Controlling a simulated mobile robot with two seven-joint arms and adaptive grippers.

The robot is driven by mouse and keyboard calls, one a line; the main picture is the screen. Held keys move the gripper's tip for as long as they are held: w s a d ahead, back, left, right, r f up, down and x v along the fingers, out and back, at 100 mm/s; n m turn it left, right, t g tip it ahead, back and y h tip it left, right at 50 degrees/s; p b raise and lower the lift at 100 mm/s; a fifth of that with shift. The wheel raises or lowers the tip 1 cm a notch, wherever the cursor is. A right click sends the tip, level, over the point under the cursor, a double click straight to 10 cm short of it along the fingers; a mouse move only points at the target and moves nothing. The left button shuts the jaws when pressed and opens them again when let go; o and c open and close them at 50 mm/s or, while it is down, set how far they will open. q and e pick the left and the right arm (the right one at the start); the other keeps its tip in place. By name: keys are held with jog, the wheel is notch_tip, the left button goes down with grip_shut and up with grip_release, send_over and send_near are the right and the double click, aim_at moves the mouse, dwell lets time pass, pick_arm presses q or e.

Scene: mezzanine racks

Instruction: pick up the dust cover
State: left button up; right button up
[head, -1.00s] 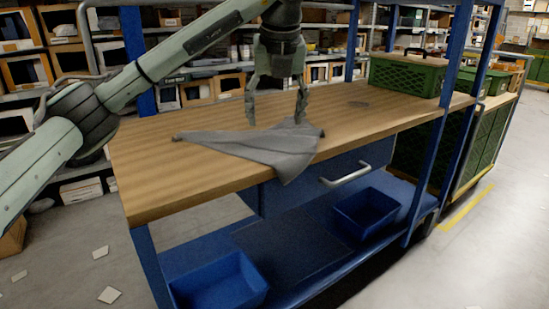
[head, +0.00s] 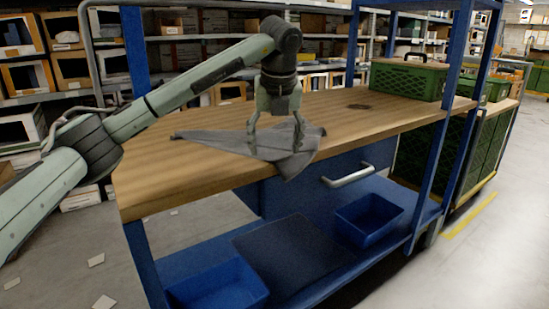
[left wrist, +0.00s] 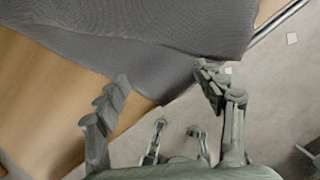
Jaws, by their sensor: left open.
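The dust cover (head: 228,140) is a grey cloth lying crumpled on the wooden tabletop (head: 160,178), with one corner hanging over the front edge. My left gripper (head: 274,150) points down at the right part of the cloth, its fingers spread and open. In the left wrist view the cloth (left wrist: 150,50) fills the upper part, and the fingers of my left gripper (left wrist: 165,90) stand apart on either side of its hanging corner. Whether the fingertips touch the cloth I cannot tell. My right gripper is not in view.
A green crate (head: 408,80) stands at the back right of the table. A blue drawer with a metal handle (head: 348,176) is under the top. Blue bins (head: 368,220) stand on the lower shelf. Blue posts (head: 440,125) rise at the right. The tabletop left of the cloth is bare.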

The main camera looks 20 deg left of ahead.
pick_arm(q)
jog(key=shift+f, duration=0.15)
jog(key=shift+w+f+b, duration=0.15)
jog(key=shift+f+b, duration=0.15)
jog(key=shift+f, duration=0.3)
grip_shut()
dwell(0.8)
notch_tip(320, 180, up, 12)
jog(key=p, duration=0.6)
jog(key=shift+r, duration=0.2)
dwell(0.4)
